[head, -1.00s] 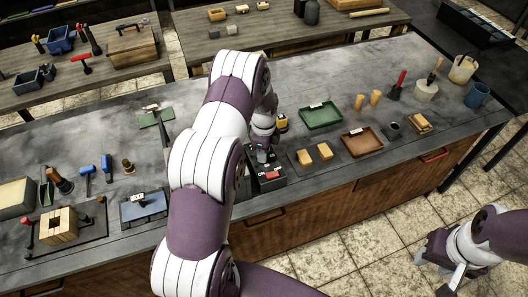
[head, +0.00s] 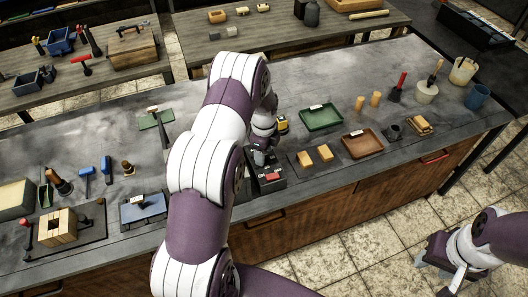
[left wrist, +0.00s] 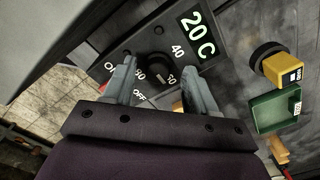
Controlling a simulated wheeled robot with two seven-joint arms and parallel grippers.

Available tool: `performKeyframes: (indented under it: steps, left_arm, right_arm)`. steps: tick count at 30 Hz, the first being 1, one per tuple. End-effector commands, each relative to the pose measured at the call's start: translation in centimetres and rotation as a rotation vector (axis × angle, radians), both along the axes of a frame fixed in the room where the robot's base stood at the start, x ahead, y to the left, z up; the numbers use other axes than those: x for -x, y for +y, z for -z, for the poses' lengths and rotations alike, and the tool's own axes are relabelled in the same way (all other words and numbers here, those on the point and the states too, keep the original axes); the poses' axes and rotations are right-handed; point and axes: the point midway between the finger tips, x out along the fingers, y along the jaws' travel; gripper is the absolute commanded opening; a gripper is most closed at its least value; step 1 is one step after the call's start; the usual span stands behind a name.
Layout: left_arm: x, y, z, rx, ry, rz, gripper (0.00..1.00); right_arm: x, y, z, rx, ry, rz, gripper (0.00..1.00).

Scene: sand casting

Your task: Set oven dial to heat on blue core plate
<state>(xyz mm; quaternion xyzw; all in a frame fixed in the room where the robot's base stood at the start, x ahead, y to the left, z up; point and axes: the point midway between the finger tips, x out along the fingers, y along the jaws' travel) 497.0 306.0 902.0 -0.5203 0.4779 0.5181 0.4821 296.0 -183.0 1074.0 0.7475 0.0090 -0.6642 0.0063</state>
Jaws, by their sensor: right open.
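The oven's black control box (head: 270,181) stands at the front of the bench, with a small red part. In the left wrist view its dial (left wrist: 155,67) is a black knob ringed by white numbers and OFF, and its display (left wrist: 196,34) reads 20 C in green. My left gripper (left wrist: 159,85) is open, with one finger on each side of the dial; contact cannot be told. In the head view my left gripper (head: 259,155) is over the box. A blue plate (head: 143,212) with a white label lies left of my arm. My right gripper (head: 436,262) is open and empty, off the bench.
A yellow-and-black item (head: 282,125) stands behind the box. Right of it are a dark plate (head: 333,164) with two tan blocks, a green tray (head: 321,118) and a brown tray (head: 362,144). A wooden core box (head: 58,228) stands far left.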

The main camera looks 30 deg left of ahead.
Motion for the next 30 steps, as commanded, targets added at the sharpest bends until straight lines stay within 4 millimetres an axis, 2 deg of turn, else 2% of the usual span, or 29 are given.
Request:
performKeyframes:
  steps: [8,11,22,25,30]
  left_arm:
    - [0.2,-0.1,0.1,0.001,0.005,0.0,0.58]
    - [0.1,0.0,-0.7,0.001,0.003,0.0,0.58]
    - [0.1,0.0,-9.9,0.0,0.0,-0.001,0.58]
    - [0.1,0.0,-11.5,0.001,0.002,-0.001,0.58]
    - [0.2,0.0,-12.6,0.001,0.004,-0.001,0.58]
  right_arm:
    - [0.0,0.0,0.0,0.0,0.0,0.0,0.43]
    - [0.0,0.0,0.3,0.0,0.0,0.0,0.43]
    - [0.0,0.0,2.1,0.0,0.0,0.0,0.43]
    - [0.0,0.0,2.3,0.0,0.0,0.0,0.43]
    - [0.0,0.0,2.3,0.0,0.0,0.0,0.43]
